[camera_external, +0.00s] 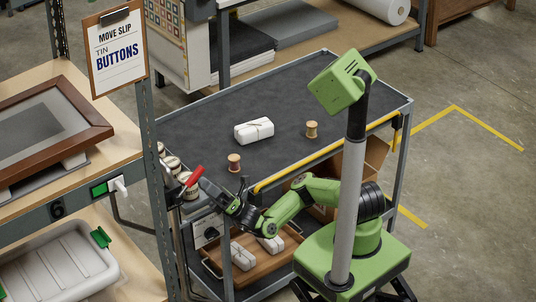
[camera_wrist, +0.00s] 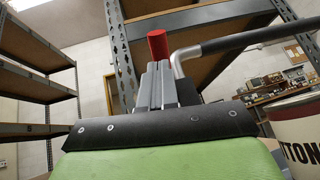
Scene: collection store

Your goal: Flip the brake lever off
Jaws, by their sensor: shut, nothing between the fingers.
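The brake lever has a red grip (camera_external: 194,177) and sits at the left end of the grey cart (camera_external: 310,85), by its push handle. In the external view the red grip points up and to the right. My gripper (camera_external: 203,184) is right beside the red grip, on its right. In the wrist view my shut, empty gripper (camera_wrist: 155,84) points up toward the red grip (camera_wrist: 157,44), which shows just beyond the fingertips. I cannot tell whether they touch. The lever's lower part is hidden behind my fingers in the wrist view.
A white wrapped bundle (camera_external: 254,130) and two wooden spools (camera_external: 312,129) (camera_external: 234,163) are on the cart top. Labelled tins (camera_external: 172,164) stand at its left end. A dark handle bar (camera_wrist: 240,40) crosses the wrist view's right side. A shelf post (camera_external: 158,190) stands close left.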

